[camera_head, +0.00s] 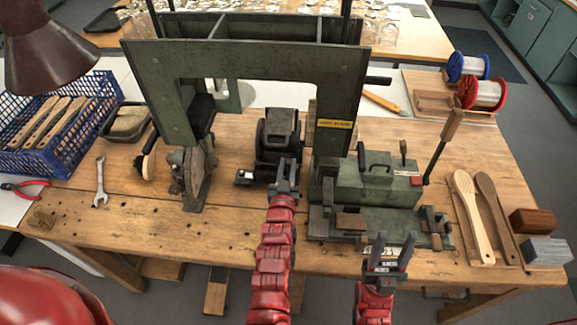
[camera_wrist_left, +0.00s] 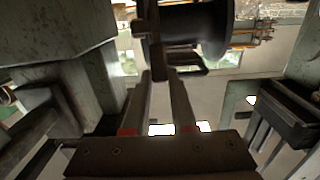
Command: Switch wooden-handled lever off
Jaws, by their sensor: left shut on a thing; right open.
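A lever with a wooden handle (camera_head: 452,124) stands at the right end of the green machine (camera_head: 375,180). Its dark rod leans up and to the right, and no gripper touches it. My left gripper (camera_head: 287,178) is at the front of a black drum-like machine (camera_head: 278,135) under the green frame. In the left wrist view its fingers (camera_wrist_left: 166,80) come close together on a small dark part (camera_wrist_left: 180,58) below the black drum (camera_wrist_left: 200,28); what this part is I cannot tell. My right gripper (camera_head: 390,255) is open and empty in front of the green machine.
A green frame (camera_head: 250,60) arches over the middle of the bench. A blue crate (camera_head: 95,125) is at left, with pliers (camera_head: 25,187) and a wrench (camera_head: 100,182) nearby. Wooden paddles (camera_head: 470,215) and two blocks (camera_head: 540,250) lie at right. The front left bench is mostly clear.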

